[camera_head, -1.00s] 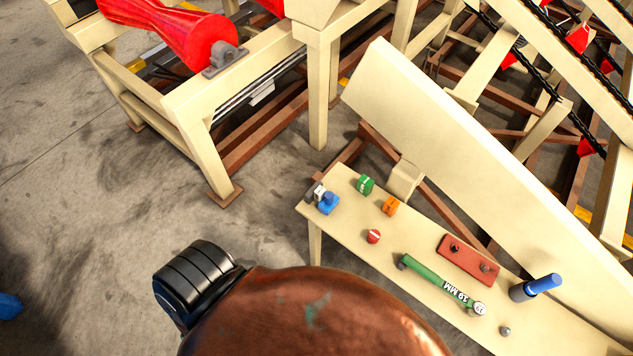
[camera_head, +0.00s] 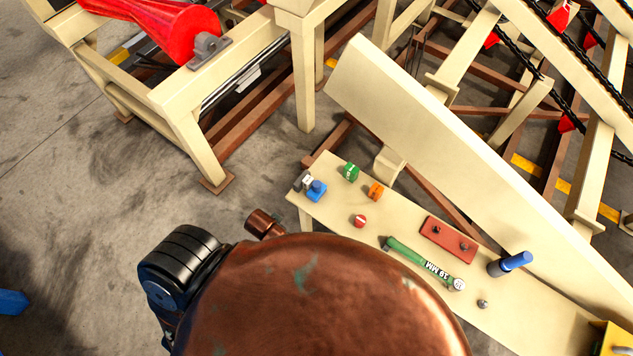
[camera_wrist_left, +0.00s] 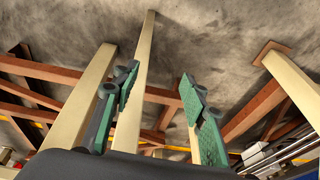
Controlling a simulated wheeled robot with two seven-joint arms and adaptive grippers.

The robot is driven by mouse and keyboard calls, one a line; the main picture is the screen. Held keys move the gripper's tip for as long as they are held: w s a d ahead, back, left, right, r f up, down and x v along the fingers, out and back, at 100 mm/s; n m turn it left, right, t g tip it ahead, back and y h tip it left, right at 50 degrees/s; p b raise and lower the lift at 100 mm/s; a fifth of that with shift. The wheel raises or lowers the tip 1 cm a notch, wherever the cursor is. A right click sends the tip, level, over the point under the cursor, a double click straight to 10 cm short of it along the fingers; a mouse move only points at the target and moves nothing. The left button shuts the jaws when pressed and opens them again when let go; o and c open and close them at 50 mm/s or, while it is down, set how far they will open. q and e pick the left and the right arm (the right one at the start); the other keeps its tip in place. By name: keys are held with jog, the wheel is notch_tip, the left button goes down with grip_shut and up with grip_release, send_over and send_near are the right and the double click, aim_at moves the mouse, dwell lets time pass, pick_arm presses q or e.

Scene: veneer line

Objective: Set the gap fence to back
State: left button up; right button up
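The cream bench (camera_head: 375,258) carries several small fittings; no label shows which one is the gap fence. A red plate with two dark knobs (camera_head: 447,240) lies near the bench's back edge. A green 19 MM tool (camera_head: 422,262) lies in front of it. A blue-handled lever (camera_head: 512,264) stands to its right. My left gripper (camera_wrist_left: 158,85) is open and empty in the left wrist view, its green-padded fingers apart above cream posts and brown floor beams. Neither gripper shows in the head view; my copper arm link covers the lower middle.
A blue block (camera_head: 316,190), a green knob (camera_head: 351,172), an orange block (camera_head: 375,191) and a red button (camera_head: 360,221) sit on the bench's left half. A long cream board (camera_head: 440,120) slants behind. Left floor is open.

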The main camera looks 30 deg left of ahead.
pick_arm(q)
jog(key=w+d+r+m+t+p, duration=0.1)
jog(key=w+d+r, duration=0.1)
jog(key=r, duration=0.6)
jog(key=w+d+r+m+p, duration=0.1)
jog(key=w+d+r, duration=0.1)
jog(key=r, duration=0.7)
jog(key=w+d+r+m+h, duration=0.45)
jog(key=w+d+m, duration=0.5)
jog(key=d, duration=0.55)
notch_tip(320, 180, up, 3)
jog(key=m+g+y, duration=0.4)
send_over(317, 184)
jog(key=shift+d, duration=0.25)
jog(key=shift+a, duration=0.3)
notch_tip(317, 184, down, 8)
jog(key=shift+r, duration=0.2)
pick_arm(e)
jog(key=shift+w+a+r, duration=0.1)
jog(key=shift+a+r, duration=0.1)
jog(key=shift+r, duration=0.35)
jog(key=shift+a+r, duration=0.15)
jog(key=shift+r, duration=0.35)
